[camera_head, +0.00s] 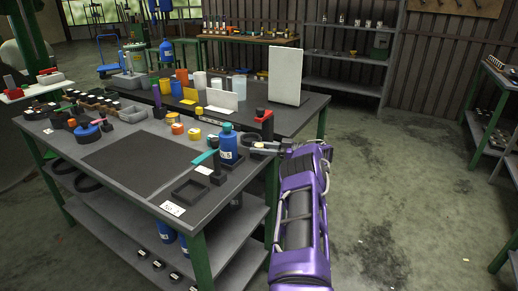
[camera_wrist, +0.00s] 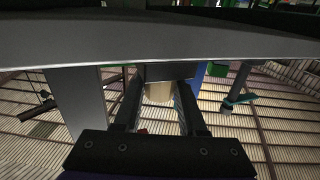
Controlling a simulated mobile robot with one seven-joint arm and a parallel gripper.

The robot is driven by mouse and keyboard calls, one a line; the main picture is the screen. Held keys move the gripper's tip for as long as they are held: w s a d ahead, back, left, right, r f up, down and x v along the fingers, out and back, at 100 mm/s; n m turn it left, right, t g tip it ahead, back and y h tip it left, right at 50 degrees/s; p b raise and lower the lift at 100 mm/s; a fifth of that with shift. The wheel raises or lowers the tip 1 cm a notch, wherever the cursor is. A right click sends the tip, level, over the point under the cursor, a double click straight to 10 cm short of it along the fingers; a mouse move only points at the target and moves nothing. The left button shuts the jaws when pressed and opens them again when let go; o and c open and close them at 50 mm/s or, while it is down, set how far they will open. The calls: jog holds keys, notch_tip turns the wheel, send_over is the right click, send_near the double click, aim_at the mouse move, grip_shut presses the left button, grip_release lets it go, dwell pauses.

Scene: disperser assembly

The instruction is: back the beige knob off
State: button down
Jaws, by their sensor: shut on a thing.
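The beige knob (camera_wrist: 159,93) shows in the wrist view between the two dark fingers of my gripper (camera_wrist: 160,105). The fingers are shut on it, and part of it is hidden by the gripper. In the head view my gripper (camera_head: 258,148) is at the right edge of the dark table, just right of a blue bottle (camera_head: 228,148). What the knob sits on is not clear from either view.
A black stand with a red top (camera_head: 266,122) rises just behind my gripper. A black tray (camera_head: 191,190) and a small post with a teal bar (camera_head: 205,157) are to the left. A dark mat (camera_head: 135,165) lies bare mid-table. The floor (camera_head: 400,200) at right is open.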

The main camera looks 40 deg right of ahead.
jog(key=shift+f, duration=0.1)
jog(key=shift+c, duration=2.4)
grip_release()
jog(key=shift+s+d, duration=0.1)
